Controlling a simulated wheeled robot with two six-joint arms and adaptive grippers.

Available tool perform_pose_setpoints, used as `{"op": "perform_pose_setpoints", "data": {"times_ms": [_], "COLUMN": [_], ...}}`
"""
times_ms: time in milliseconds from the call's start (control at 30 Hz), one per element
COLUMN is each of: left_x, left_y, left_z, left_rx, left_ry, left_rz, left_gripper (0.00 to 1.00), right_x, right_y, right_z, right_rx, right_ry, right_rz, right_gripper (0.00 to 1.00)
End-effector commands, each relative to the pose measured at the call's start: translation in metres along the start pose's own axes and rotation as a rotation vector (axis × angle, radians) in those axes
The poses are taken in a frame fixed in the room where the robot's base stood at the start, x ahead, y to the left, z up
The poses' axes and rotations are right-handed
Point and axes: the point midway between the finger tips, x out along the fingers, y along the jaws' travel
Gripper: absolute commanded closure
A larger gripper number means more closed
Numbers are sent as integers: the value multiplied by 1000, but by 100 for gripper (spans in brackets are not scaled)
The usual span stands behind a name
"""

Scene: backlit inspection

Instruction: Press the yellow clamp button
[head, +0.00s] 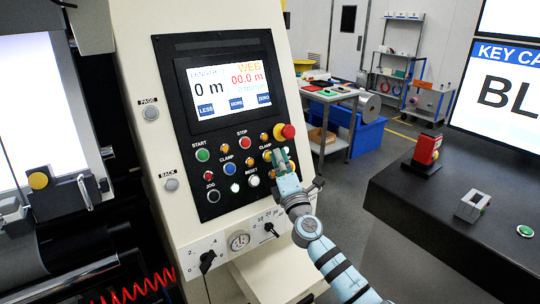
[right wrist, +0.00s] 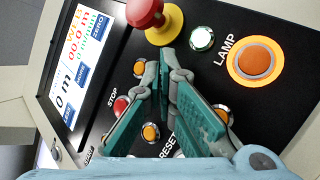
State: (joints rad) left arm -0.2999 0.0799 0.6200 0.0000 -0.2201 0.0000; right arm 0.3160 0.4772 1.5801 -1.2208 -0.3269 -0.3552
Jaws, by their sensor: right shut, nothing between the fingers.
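The yellow clamp button (head: 267,155) sits under a CLAMP label on the black control panel (head: 184,136), right of the red STOP button (head: 243,143). My right gripper (head: 281,154) is at the panel just right of this button, shut and empty. In the right wrist view its green fingers meet at the tips (right wrist: 168,60) over the panel and seem to hide the clamp button. I cannot tell whether they touch the panel. My left gripper is out of view.
A red mushroom knob (head: 286,131) stands out above my right fingertips. A large lit orange button (right wrist: 254,62) labelled LAMP and a lit white button (right wrist: 202,38) show in the right wrist view. A dark bench (head: 450,215) stands at the right.

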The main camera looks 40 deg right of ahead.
Motion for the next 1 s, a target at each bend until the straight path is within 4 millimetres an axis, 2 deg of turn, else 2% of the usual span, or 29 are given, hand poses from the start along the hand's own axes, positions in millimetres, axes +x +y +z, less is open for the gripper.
{"op": "perform_pose_setpoints", "data": {"times_ms": [167, 433, 600, 1000], "left_x": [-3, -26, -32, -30], "left_y": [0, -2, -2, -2], "left_z": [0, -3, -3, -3], "left_rx": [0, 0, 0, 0], "left_ry": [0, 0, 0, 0], "left_rz": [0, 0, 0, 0], "left_gripper": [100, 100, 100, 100], "right_x": [-2, -28, -40, -42], "right_y": [2, 24, 31, 30], "right_z": [2, 22, 30, 30], "right_rx": [0, -1, -1, 1], "right_ry": [1, 3, 0, 0], "right_rz": [0, -1, 0, 0], "right_gripper": [100, 100, 100, 100]}}
